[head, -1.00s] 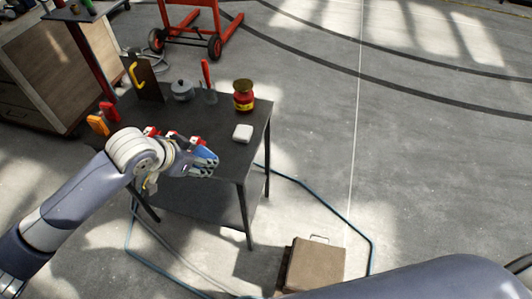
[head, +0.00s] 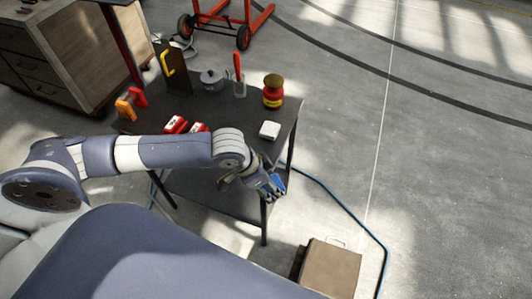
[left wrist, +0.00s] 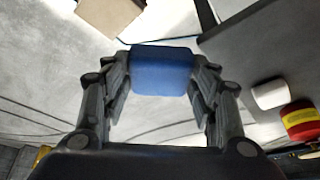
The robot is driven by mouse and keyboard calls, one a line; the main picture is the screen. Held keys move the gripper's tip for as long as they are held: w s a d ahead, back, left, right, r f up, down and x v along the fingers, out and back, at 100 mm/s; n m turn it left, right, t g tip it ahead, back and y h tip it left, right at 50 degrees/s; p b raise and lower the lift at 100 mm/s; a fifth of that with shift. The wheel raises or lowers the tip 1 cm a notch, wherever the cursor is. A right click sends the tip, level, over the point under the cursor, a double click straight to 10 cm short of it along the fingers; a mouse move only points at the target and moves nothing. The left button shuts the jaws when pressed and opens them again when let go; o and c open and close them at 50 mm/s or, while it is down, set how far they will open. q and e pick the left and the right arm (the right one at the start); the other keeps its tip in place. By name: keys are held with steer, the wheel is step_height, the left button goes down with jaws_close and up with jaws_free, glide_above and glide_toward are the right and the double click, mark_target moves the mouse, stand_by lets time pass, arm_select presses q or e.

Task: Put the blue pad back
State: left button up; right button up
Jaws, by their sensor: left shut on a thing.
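The blue pad (left wrist: 161,72) is between the two fingers of my left gripper (left wrist: 161,90) in the left wrist view. In the head view my left gripper (head: 268,186) hangs past the front right corner of the dark table (head: 225,118), and a bit of blue shows at its fingers. The gripper is shut on the pad and holds it clear of the tabletop. My right gripper is not in view.
On the table are a white block (head: 270,130), a red and yellow jar (head: 273,92), a grey pot (head: 213,80) and red-and-white items (head: 176,125). A brown box (head: 331,268) and a hose (head: 345,205) lie on the floor. A red trolley (head: 228,20) stands behind.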

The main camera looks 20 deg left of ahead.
arm_select(q)
steer(key=w+a+p, duration=0.1)
steer(key=w+a, duration=0.2)
steer(key=w+a+f+p, duration=0.1)
steer(key=w+a, duration=0.3)
steer(key=w+a+p, duration=0.1)
steer(key=w+a, duration=0.2)
steer(key=w, duration=0.1)
steer(key=shift+w+a+f, duration=0.1)
steer(key=shift+a+f, duration=0.05)
steer(key=shift+f, duration=0.05)
step_height(320, 180, down, 2)
steer(key=shift+f+p, duration=0.2)
steer(key=shift+p, duration=0.45)
steer(key=shift+f, duration=0.55)
steer(key=o, duration=0.9)
steer(key=shift+o, duration=0.2)
steer(key=b+v, duration=0.1)
steer(key=v, duration=1.1)
steer(key=shift+b, duration=0.3)
